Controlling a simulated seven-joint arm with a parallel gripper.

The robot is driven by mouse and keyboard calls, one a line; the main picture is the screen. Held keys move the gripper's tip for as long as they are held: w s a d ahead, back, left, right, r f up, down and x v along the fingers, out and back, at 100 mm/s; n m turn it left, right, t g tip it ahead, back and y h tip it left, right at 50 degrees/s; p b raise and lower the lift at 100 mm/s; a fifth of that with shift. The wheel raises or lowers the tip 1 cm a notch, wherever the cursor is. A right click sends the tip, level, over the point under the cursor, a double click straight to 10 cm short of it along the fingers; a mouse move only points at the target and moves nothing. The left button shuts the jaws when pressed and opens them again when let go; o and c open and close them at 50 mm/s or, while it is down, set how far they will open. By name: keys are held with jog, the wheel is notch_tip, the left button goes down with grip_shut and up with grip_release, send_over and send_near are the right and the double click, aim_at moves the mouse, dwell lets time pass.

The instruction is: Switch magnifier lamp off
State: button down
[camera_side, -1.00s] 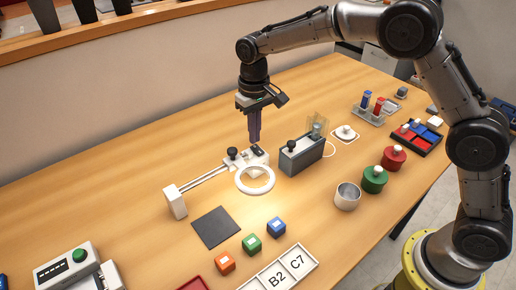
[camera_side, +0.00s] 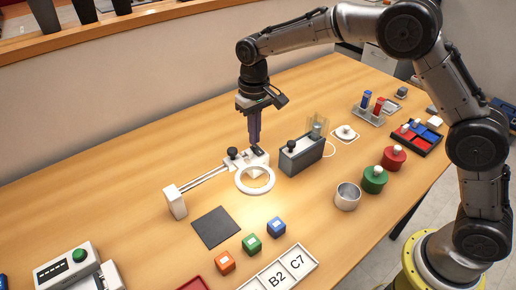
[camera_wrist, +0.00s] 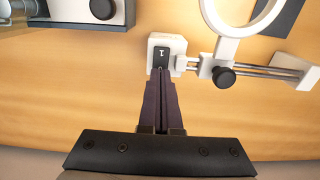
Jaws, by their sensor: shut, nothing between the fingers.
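The magnifier lamp has a white ring head (camera_side: 255,180), a jointed arm and a white base. The ring looks bright and the table near it is lit. In the wrist view a black rocker switch (camera_wrist: 162,57) with a white mark sits on the white lamp base (camera_wrist: 178,45). My gripper (camera_side: 255,145) is shut and empty, pointing down at the switch. In the wrist view my fingertips (camera_wrist: 161,72) are at the near end of the switch; I cannot tell whether they touch it. In the side view the fingers partly hide the switch.
A grey box with a black knob (camera_side: 302,155) stands close right of the lamp base. A dark square mat (camera_side: 215,227) and small orange, green and blue cubes (camera_side: 252,244) lie in front.

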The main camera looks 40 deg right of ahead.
jog(key=shift+f, duration=0.8)
dwell(0.4)
jog(key=shift+r, duration=3.6)
